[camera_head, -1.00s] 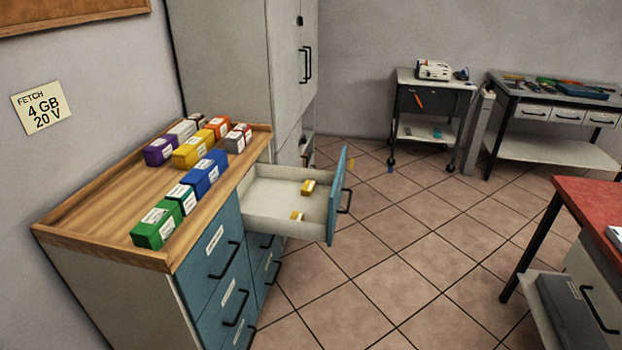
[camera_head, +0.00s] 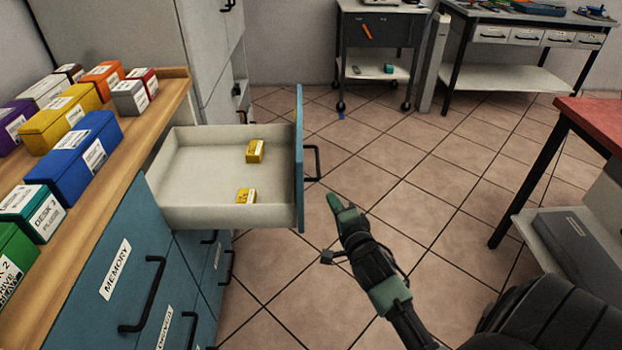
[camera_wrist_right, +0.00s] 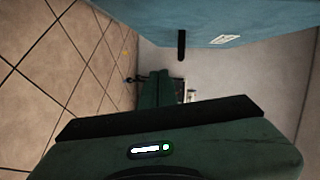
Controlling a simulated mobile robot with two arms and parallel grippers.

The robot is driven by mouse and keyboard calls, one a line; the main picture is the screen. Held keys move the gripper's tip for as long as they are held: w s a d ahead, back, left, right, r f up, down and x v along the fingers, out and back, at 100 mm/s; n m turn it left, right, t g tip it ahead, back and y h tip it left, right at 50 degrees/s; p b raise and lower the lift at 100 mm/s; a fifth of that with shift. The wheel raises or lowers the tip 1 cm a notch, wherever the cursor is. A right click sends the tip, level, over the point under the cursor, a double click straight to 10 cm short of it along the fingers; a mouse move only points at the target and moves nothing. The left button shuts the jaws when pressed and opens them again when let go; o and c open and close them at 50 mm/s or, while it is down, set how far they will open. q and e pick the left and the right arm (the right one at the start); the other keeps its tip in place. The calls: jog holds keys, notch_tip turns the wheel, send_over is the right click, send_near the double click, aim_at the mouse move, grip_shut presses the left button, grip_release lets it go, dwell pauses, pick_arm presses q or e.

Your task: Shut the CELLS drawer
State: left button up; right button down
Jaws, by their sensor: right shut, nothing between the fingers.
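An open drawer (camera_head: 190,215) with a blue front (camera_head: 299,150) sticks out of the cabinet in the head view. Two small yellow boxes (camera_head: 255,151) (camera_head: 246,196) lie inside it. Its label cannot be read in the head view. My right gripper (camera_head: 338,203) is shut and empty, just right of the drawer front and its black handle (camera_head: 312,163), apart from both. In the right wrist view the shut green fingers (camera_wrist_right: 158,88) show below a blue front (camera_wrist_right: 200,20) with a dark handle and a white label too small to read. My left gripper is not in view.
Colored boxes (camera_head: 72,155) stand on the wooden cabinet top (camera_head: 110,215). A closed drawer labelled MEMORY (camera_head: 115,270) is below. A red-topped table (camera_head: 590,118) stands at the right. A cart (camera_head: 380,45) and a workbench (camera_head: 530,75) are at the back. The tiled floor between is clear.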

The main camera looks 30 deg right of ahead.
notch_tip(320, 180, up, 4)
jog(key=d+m+t, duration=0.1)
jog(key=m, duration=0.1)
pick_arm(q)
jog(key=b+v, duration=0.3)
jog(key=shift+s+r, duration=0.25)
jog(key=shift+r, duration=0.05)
pick_arm(e)
jog(key=w+r, duration=0.1)
jog(key=w, duration=1)
jog(key=shift+w+a+h, duration=0.15)
jog(key=shift+w+h, duration=0.05)
jog(key=shift+h, duration=0.1)
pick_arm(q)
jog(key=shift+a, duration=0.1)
pick_arm(e)
jog(key=shift+r, duration=0.15)
